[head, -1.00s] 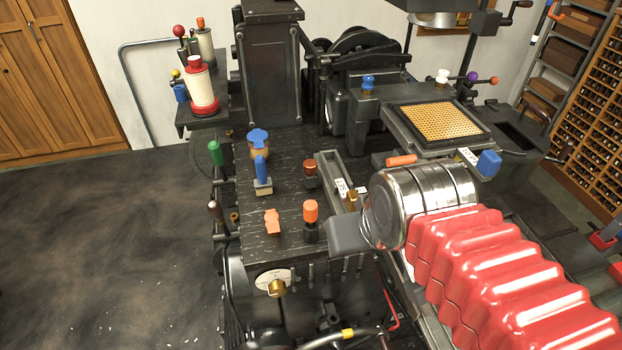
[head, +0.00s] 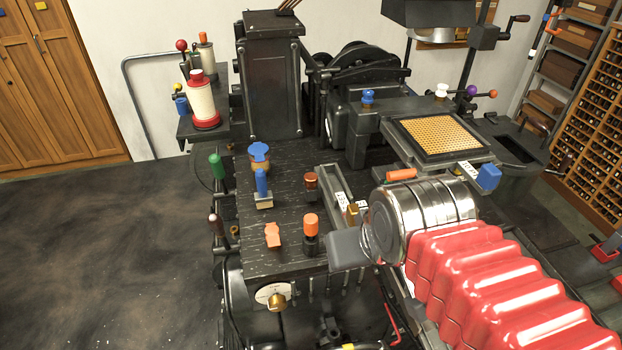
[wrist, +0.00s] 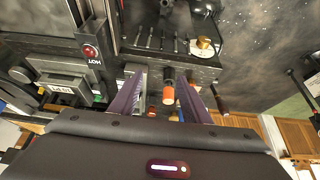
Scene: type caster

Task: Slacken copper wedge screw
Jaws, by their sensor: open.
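A copper-brown capped knob (head: 311,183) stands on the dark machine top in the head view; it may be the copper wedge screw, but I cannot be sure. An orange-capped knob (head: 311,226) stands nearer, just left of my gripper's grey body (head: 347,249). In the wrist view my gripper (wrist: 163,76) has its two purple fingers spread. The orange-capped knob (wrist: 168,94) shows between them, with no finger visibly touching it. The fingertips are not clear in the head view.
Blue-handled (head: 262,185) and orange (head: 273,235) controls stand left on the machine top. A brass knob (head: 277,301) sits on a front dial. A narrow channel with white labels (head: 341,200) runs beside my gripper. A honeycomb plate (head: 440,133) lies behind.

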